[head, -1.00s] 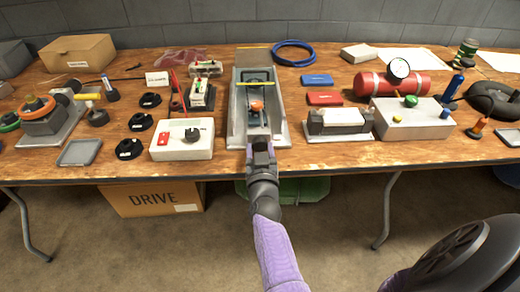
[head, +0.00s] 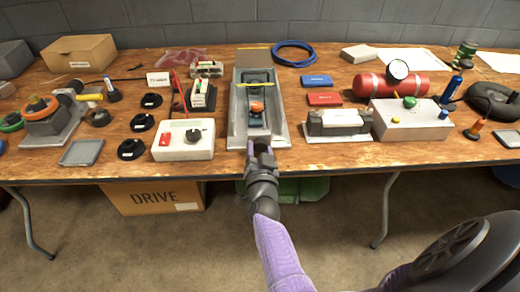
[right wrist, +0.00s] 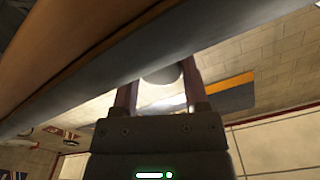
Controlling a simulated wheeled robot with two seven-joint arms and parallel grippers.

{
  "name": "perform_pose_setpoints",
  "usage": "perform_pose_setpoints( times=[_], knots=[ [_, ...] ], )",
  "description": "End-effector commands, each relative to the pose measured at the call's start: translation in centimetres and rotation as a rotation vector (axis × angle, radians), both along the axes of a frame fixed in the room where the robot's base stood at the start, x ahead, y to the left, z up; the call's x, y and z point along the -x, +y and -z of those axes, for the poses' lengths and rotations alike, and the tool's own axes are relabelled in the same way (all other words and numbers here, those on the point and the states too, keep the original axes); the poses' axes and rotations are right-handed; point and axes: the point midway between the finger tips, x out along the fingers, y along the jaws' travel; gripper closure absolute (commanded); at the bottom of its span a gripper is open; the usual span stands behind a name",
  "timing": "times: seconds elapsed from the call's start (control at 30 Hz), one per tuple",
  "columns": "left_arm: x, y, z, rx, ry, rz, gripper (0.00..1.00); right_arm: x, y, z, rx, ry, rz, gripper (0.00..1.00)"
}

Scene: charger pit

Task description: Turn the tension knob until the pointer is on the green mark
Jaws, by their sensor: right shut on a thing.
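The grey metal channel (head: 238,128) stands at the middle of the bench's front edge, with an orange part (head: 257,107) and a yellow line (head: 256,85) inside. My right gripper (head: 261,147) is at the channel's front end. In the right wrist view its two fingers (right wrist: 163,92) are shut on a dark round knob (right wrist: 162,75), apparently the tension knob. In the head view the gripper hides this knob. I cannot make out the pointer or a green mark. My left gripper is not in view.
A white box (head: 170,152) with a black dial stands to the left of the channel. A grey fixture (head: 338,123) and a grey box with a green knob (head: 420,122) stand to the right. The bench's front edge (head: 330,172) is close to my right arm.

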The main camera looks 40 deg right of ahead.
Motion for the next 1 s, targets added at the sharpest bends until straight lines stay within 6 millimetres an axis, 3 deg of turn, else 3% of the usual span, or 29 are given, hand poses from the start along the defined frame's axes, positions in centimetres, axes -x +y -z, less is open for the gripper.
perform_pose_setpoints(
  times=[0.77, 0.8, 0.93, 1.0],
  knots=[
    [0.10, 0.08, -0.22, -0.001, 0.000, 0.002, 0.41, -0.01, 0.05, 0.03, -0.096, -0.058, 0.000, 1.00],
    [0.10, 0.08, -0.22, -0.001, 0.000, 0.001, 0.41, -0.01, 0.05, 0.03, -0.095, -0.057, 0.000, 0.36],
    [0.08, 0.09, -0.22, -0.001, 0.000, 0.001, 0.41, -0.01, 0.04, 0.02, -0.095, -0.057, 0.000, 0.09],
    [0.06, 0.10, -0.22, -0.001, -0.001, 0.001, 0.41, -0.01, 0.04, 0.02, -0.095, -0.057, 0.000, 0.07]
  ],
)
